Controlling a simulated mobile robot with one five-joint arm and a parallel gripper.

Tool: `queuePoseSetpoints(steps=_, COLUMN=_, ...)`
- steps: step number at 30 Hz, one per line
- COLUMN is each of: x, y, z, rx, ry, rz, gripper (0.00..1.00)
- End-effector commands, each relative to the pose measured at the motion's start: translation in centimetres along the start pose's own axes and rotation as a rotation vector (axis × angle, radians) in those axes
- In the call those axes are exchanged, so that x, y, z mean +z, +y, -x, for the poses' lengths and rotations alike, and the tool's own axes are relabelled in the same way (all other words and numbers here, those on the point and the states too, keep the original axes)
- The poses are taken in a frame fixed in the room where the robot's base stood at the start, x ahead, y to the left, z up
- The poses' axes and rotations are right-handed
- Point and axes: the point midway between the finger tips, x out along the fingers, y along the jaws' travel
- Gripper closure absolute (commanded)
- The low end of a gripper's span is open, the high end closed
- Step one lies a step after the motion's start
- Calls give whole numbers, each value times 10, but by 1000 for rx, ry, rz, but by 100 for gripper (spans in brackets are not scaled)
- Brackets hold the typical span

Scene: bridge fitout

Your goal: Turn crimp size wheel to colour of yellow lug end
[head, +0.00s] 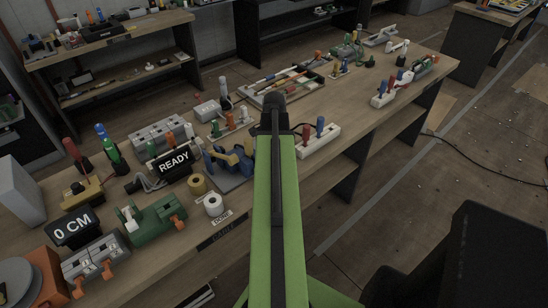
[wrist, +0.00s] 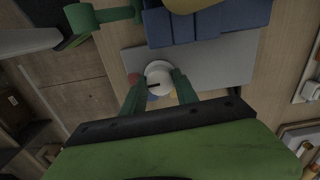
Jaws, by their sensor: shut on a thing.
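In the wrist view my gripper (wrist: 159,80) has its two green fingers shut on the sides of a round white size wheel (wrist: 158,68). A short black mark on the wheel lies towards the red spot (wrist: 133,79) at its left. Parts of a blue spot (wrist: 152,97) and a yellow spot (wrist: 173,96) show below the wheel, between the fingers. The wheel sits on a grey plate (wrist: 225,70) beside the blue body (wrist: 205,25) of the crimp tool. In the head view the blue and yellow crimp tool (head: 232,160) stands left of my arm, which hides the gripper. I cannot make out the yellow lug end.
A white block with red and blue handles (head: 318,141) stands right of my arm. The floor beyond the bench's front edge is mostly clear.

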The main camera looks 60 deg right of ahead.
Motion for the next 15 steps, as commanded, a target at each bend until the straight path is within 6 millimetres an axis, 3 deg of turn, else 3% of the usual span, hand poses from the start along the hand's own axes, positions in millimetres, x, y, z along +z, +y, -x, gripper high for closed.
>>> queuePoseSetpoints(steps=15, x=-1, y=-2, z=0, rx=-5, ry=2, rz=421, gripper=100)
